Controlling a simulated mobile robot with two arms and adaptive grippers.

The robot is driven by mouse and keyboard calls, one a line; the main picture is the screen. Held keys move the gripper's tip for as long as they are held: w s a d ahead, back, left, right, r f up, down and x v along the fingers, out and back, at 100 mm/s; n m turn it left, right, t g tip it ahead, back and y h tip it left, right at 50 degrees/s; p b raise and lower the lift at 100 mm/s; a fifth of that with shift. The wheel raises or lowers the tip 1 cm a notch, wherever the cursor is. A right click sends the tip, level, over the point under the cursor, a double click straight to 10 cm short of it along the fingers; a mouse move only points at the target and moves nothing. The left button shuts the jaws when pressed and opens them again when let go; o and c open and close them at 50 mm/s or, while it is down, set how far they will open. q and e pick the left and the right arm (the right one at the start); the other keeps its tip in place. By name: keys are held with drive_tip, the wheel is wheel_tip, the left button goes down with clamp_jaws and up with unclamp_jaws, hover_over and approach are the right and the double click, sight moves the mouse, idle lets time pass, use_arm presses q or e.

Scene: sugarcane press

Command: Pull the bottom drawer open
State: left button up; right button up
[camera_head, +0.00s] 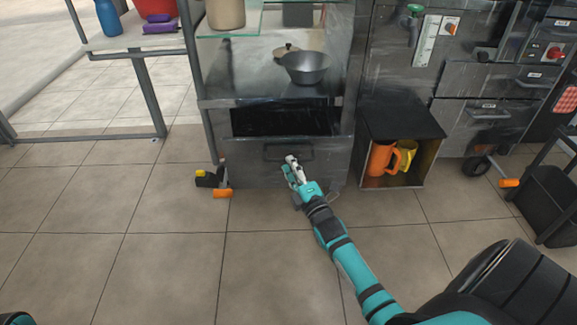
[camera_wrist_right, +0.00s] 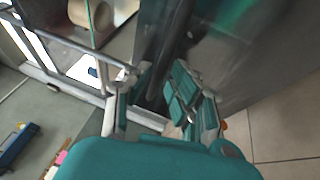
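The bottom drawer (camera_head: 255,172) is the grey metal front low on the cabinet, below a dark open slot. It looks closed. Its dark handle (camera_head: 288,152) runs across the upper part of the front. My right gripper (camera_head: 294,168) is in front of the drawer, just below and beside the handle. In the right wrist view my right gripper (camera_wrist_right: 158,100) has its two fingers apart, with a dark bar-like strip between or behind them. I cannot tell whether they touch the handle. My left gripper is not in view.
A metal bowl (camera_head: 306,67) stands on the cabinet's shelf. To the right, an open black box (camera_head: 402,118) holds orange and yellow mugs. An orange-tipped caster (camera_head: 222,193) is at the cabinet's lower left. The tiled floor in front of the drawer is clear except for my right arm.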

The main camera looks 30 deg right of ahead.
drive_tip(key=shift+b+x, duration=0.3)
drive_tip(key=shift+x, duration=1)
clamp_jaws()
